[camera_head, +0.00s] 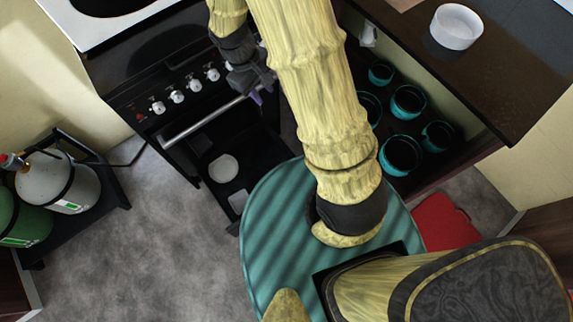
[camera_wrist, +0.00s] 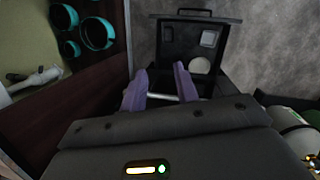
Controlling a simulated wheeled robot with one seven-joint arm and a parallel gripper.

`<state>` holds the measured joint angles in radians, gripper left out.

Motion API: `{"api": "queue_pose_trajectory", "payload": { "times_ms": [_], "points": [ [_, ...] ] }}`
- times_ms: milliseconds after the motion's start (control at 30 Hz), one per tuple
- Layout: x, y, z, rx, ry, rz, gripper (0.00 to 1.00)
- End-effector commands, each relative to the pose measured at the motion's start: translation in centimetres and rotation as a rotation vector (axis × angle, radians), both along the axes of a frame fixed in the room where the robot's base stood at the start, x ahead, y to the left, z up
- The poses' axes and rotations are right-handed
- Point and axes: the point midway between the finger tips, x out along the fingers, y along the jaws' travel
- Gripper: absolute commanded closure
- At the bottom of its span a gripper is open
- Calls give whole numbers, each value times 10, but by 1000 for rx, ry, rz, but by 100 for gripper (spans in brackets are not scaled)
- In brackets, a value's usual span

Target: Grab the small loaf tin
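A small pale grey rectangular tin, which looks like the small loaf tin (camera_head: 238,201), lies in an open black drawer low at the front of the stove. It also shows in the wrist view (camera_wrist: 208,38), near the drawer's far end. My gripper (camera_head: 262,91) is by the right end of the oven's silver handle bar, above and apart from the tin. In the wrist view its two purple fingers (camera_wrist: 160,72) are spread with no object clearly held between them. The silver bar (camera_wrist: 163,97) shows behind them.
A white round dish (camera_head: 223,168) lies near the tin in the drawer (camera_wrist: 166,38). The stove knobs (camera_head: 177,96) stand above the handle. Teal pots (camera_head: 402,154) fill a shelf at right. Gas bottles (camera_head: 70,183) stand at left. Grey floor (camera_head: 130,250) is clear between.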

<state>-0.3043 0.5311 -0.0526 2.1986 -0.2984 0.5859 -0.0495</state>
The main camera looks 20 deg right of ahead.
Motion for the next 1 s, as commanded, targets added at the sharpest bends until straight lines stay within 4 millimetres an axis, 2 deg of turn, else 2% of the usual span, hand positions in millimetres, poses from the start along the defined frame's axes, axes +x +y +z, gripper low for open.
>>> {"api": "queue_pose_trajectory", "payload": {
  "times_ms": [33, 100, 600, 1000],
  "points": [
    [3, 5, -37, -22, 25, 39, 70],
    [7, 10, -67, -53, 54, 90, 70],
    [25, 45, -286, -308, 242, 462, 70],
    [28, 66, -446, -528, 346, 734, 70]
  ]
}}
